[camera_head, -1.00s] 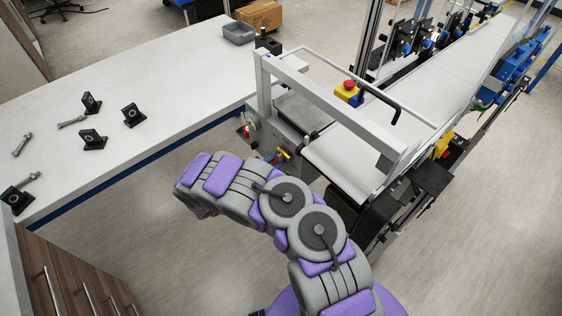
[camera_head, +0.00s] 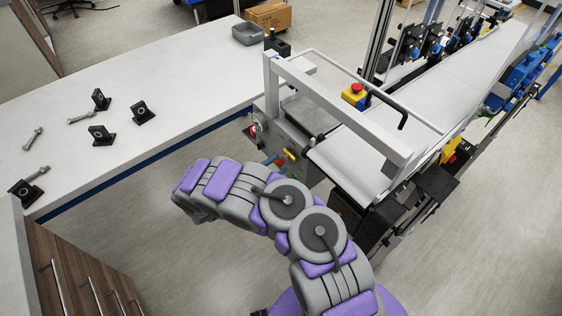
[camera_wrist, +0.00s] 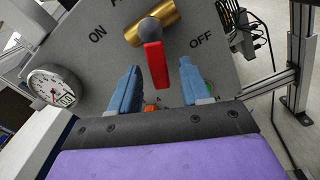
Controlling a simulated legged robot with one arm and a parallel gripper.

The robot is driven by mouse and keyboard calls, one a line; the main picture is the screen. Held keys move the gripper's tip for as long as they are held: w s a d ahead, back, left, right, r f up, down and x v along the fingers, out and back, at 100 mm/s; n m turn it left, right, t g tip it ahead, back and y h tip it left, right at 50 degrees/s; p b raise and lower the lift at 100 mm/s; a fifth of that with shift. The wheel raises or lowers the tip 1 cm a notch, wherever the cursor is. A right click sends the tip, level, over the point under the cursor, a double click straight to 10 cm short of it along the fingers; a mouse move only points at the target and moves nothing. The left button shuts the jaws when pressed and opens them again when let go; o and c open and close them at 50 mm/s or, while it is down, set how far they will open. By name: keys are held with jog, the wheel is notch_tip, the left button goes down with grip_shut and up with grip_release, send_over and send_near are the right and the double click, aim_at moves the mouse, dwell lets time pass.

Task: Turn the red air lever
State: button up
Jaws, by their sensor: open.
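The red air lever (camera_wrist: 156,66) hangs from a brass valve (camera_wrist: 162,23) on a grey panel in the wrist view. It points down, between the ON mark at left and the OFF mark at right. My gripper (camera_wrist: 160,66) is open, with one blue finger on each side of the lever in the picture. Gaps show between the lever and both fingers; I cannot tell how deep it reaches between them. In the head view, the brass valve (camera_head: 290,154) shows on the conveyor's end panel just past my arm, and my arm hides most of my gripper.
A round gauge (camera_wrist: 50,88) sits left of the valve, and cables (camera_wrist: 243,35) hang at right. A white table (camera_head: 170,95) with dark brackets and bolts lies left. The conveyor (camera_head: 350,165) has a grey frame and a yellow-red stop button (camera_head: 356,93). Open floor lies below the table.

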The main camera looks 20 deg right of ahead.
jog(key=p+v, duration=0.2)
jog(key=v, duration=1.3)
jog(key=shift+w, duration=0.15)
jog(key=shift+a, duration=0.1)
jog(key=shift+c, duration=0.5)
